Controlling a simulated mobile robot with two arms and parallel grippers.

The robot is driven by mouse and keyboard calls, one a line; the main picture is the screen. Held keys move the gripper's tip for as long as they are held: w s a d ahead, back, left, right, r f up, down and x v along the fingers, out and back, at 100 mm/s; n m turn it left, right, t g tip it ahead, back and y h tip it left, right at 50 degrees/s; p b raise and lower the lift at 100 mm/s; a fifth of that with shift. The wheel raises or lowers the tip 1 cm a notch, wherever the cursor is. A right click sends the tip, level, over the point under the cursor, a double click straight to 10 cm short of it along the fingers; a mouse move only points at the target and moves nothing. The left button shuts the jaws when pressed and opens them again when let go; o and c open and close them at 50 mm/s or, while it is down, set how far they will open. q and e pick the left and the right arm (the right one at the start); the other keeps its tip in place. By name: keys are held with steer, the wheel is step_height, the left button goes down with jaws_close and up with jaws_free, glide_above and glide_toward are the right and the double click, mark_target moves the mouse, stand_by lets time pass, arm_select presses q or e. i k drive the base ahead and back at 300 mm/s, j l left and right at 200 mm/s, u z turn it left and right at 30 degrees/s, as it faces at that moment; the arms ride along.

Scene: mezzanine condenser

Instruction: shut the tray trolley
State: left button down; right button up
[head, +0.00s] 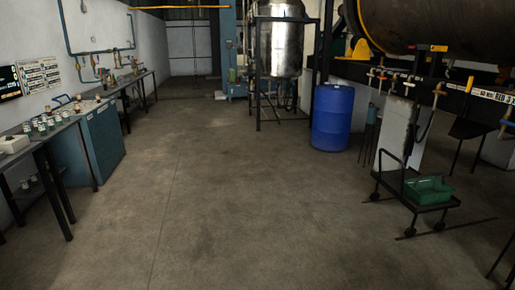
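A small dark trolley (405,200) on castors stands on the floor at the right of the head view. It has an upright push handle on its left side. A green tray (428,190) sits on its low deck, toward the right. I cannot tell from here which part of the trolley opens or shuts. Neither of my grippers is in view.
A blue drum (332,117) and a pale pillar (398,135) stand behind the trolley. A steel tank (281,45) is at the back. Benches with a blue cabinet (100,140) line the left wall. The concrete floor (220,190) in the middle is clear.

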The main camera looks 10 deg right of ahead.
mark_target(394, 181)
steer(key=i+z, duration=0.2)
steer(key=i, duration=0.3)
steer(key=i+z, duration=0.25)
steer(key=i, duration=0.25)
steer(key=i+j+z, duration=0.2)
steer(key=i, duration=0.3)
steer(key=i+j+z, duration=0.2)
steer(key=i, duration=0.3)
steer(key=i+l+z, duration=0.2)
steer(key=i+z, duration=0.2)
steer(key=i, duration=0.15)
steer(key=i+z, duration=0.4)
steer(key=i, duration=0.2)
steer(key=i+j+z, duration=0.15)
steer(key=i+z, duration=0.25)
steer(key=i, duration=0.15)
